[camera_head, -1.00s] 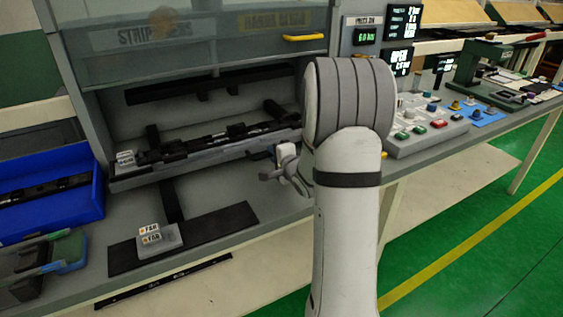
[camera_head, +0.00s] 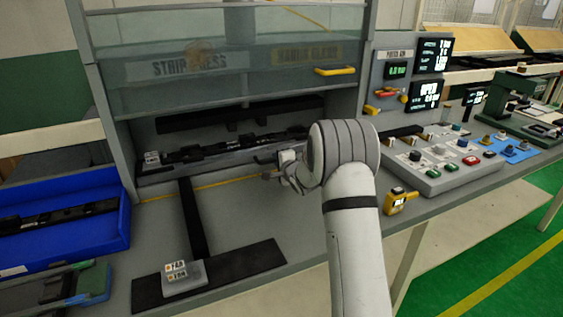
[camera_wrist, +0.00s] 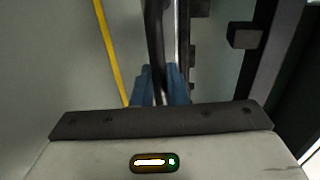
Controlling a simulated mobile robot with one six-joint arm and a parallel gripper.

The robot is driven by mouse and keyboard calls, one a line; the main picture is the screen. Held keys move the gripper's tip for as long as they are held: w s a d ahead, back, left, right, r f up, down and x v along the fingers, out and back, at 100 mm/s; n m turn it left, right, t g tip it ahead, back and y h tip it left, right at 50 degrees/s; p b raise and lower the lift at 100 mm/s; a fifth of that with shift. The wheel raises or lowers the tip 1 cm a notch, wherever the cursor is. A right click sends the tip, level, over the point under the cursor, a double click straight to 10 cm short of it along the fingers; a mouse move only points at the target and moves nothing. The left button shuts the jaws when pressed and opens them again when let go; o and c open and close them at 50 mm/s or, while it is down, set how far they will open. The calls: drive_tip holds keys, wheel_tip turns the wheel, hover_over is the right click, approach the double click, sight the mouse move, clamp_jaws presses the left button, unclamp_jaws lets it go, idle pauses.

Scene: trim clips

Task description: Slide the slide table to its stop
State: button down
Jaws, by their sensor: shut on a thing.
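The slide table (camera_head: 222,162) is a long grey plate in the press bay, with a dark trim strip (camera_head: 215,149) lying on it. A small white label block (camera_head: 152,157) stands at its left end. My gripper (camera_head: 268,172) is at the table's front edge, right of its middle. In the wrist view my blue fingertips (camera_wrist: 160,88) are closed around a dark bar (camera_wrist: 154,40) along the table's front. The head view is too small to show the grip itself. My arm hides the table's right end.
The press's clear guard (camera_head: 215,75), with a yellow handle (camera_head: 335,71), is above the bay. A yellow line (camera_head: 225,183) crosses the bench just in front of the table. A blue bin (camera_head: 60,245) is at left, a button panel (camera_head: 450,165) at right. A dark plate with labels lies in front.

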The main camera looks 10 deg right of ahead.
drive_tip(key=shift+w+r, duration=0.1)
drive_tip(key=shift+r, duration=0.15)
drive_tip(key=c, duration=1.8)
unclamp_jaws()
drive_tip(key=shift+c, duration=0.2)
drive_tip(key=o, duration=0.3)
drive_tip(key=shift+w+f, duration=0.1)
drive_tip(key=shift+f, duration=0.1)
drive_tip(key=shift+s, duration=0.3)
drive_tip(key=v, duration=0.7)
drive_tip(key=shift+s+d+r+b, duration=0.1)
drive_tip(key=shift+s+b, duration=0.05)
drive_tip(key=shift+b, duration=0.15)
